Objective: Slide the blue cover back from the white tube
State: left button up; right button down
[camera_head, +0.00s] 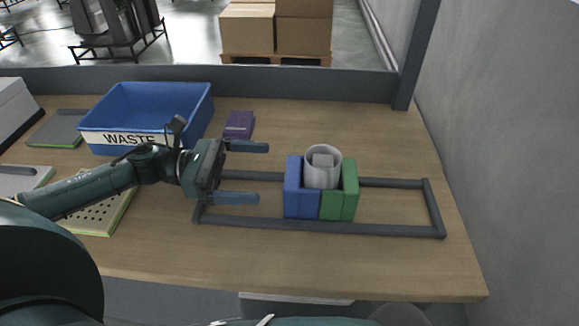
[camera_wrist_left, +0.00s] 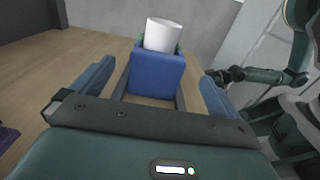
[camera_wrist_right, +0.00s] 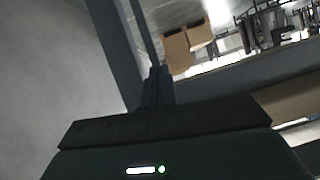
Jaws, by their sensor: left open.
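The white tube (camera_head: 323,172) stands upright between the blue cover (camera_head: 292,190) on its left and a green block (camera_head: 349,190) on its right. Something light grey and square-ended shows inside the tube's mouth. My left gripper (camera_head: 263,173) is open and empty, left of the blue cover, its fingers pointing at it with a gap between. In the left wrist view the blue cover (camera_wrist_left: 157,75) is ahead between the two fingers, with the white tube (camera_wrist_left: 164,35) behind it. My right gripper (camera_wrist_right: 157,88) is shut and empty, away from the table objects.
A dark rectangular frame (camera_head: 330,226) lies on the wooden table around the blocks. A blue bin (camera_head: 150,104) marked WASTE and a purple box (camera_head: 239,124) stand behind the left arm. A grey wall (camera_head: 500,130) bounds the right. The table is clear in front of the frame.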

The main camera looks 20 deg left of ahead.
aim_at(300, 172)
pick_arm(q)
jog(key=p+x, duration=0.2)
jog(key=x, duration=0.7)
jog(key=shift+w, duration=0.1)
jog(key=shift+w+d, duration=0.1)
jog(key=shift+d, duration=0.5)
pick_arm(e)
jog(key=shift+s+d+r+n, duration=0.15)
jog(key=shift+r+n, duration=0.25)
jog(key=shift+r, duration=0.2)
pick_arm(q)
jog(key=shift+c, duration=0.2)
